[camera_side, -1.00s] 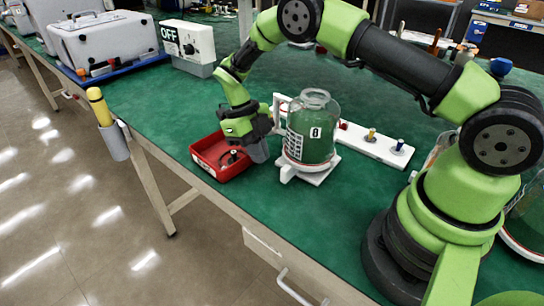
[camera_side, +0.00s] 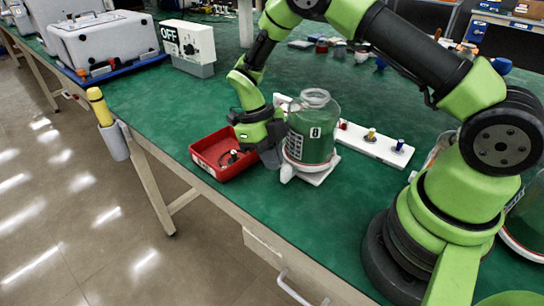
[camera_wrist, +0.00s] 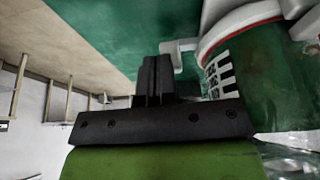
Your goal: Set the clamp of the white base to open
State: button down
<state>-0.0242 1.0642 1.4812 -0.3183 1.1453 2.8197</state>
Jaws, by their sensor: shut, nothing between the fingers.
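The white base (camera_side: 316,178) sits on the green bench under a clear glass canister (camera_side: 313,130) with a green lower part. Its clamp seems to be the white piece at its front left, which shows in the wrist view (camera_wrist: 181,47) beside the canister's red and white lower ring. I cannot tell the clamp's setting. My gripper (camera_side: 270,158) is low at the left of the canister, close to the base. In the wrist view my gripper (camera_wrist: 154,68) has its black fingers together with nothing between them, pointing toward the clamp piece. My gripper hides part of the base's left side.
A red tray (camera_side: 220,168) with a small dark item stands just left of my gripper, near the bench edge. A white strip with knobs (camera_side: 375,146) lies right of the canister. A box marked OFF (camera_side: 188,45) stands farther back. Bench between is clear.

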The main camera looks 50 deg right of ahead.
jog(key=shift+s+n, duration=0.3)
jog(key=shift+s+a, duration=0.1)
jog(key=shift+s+n+h, duration=0.6)
jog(key=shift+s+n, duration=0.6)
jog(key=shift+n, duration=0.2)
jog(key=s+n, duration=0.1)
jog(key=s+n+h, duration=0.1)
jog(key=n, duration=0.1)
jog(key=s+d+n+t, duration=0.1)
jog(key=s, duration=0.1)
jog(key=shift+n, duration=0.3)
jog(key=shift+s+d+n+h, duration=0.3)
jog(key=shift+s+n+h, duration=0.1)
jog(key=shift+s+n, duration=0.3)
jog(key=shift+s+d, duration=0.85)
jog(key=shift+s, duration=0.05)
